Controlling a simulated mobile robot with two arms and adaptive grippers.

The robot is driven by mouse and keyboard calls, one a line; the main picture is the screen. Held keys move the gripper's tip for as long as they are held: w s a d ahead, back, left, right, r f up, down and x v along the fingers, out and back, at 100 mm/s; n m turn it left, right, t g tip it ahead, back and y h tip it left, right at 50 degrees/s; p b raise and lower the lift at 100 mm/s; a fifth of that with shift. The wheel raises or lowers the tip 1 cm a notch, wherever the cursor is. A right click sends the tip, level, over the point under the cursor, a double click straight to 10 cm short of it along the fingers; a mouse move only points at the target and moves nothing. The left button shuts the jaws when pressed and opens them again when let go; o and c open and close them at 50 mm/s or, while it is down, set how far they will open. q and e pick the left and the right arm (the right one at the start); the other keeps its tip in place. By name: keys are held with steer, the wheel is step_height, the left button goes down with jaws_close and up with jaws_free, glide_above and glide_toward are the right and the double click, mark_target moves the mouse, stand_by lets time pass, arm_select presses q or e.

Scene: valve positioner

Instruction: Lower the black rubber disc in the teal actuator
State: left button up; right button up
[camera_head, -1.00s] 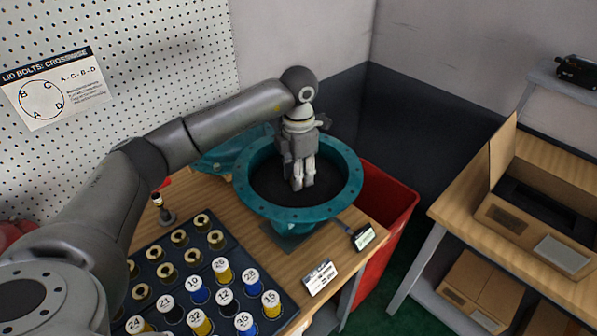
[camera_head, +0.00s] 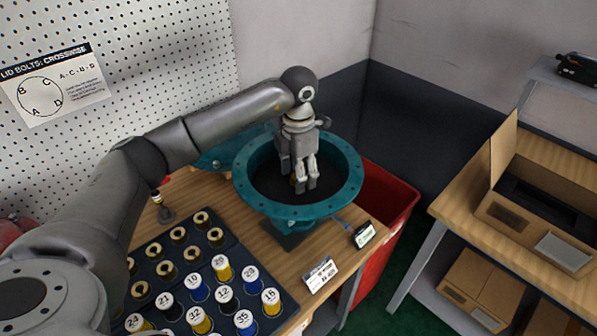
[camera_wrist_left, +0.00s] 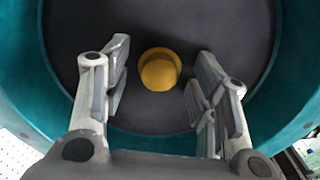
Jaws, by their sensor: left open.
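The teal actuator (camera_head: 352,187) is a round open bowl with a bolt-holed flange, standing on the wooden bench. The black rubber disc (camera_head: 337,180) fills its inside below the rim; it also spans most of the left wrist view (camera_wrist_left: 225,30). A yellow round stub (camera_wrist_left: 159,70) stands at the disc's middle. My left gripper (camera_head: 306,187) points down into the actuator over the disc. In the left wrist view its fingers (camera_wrist_left: 159,82) are apart, one on each side of the stub, with gaps showing. My right gripper is not in view.
A dark tray (camera_head: 240,262) of brass rings and numbered coloured cylinders lies in front on the bench. A small display (camera_head: 363,235) and a label card (camera_head: 320,275) sit near the bench's right edge. A red bin (camera_head: 392,200) stands beside it.

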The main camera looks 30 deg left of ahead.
arm_select(q)
step_height(320, 180, up, 12)
stand_by(0.5)
steer(key=shift+d, duration=0.1)
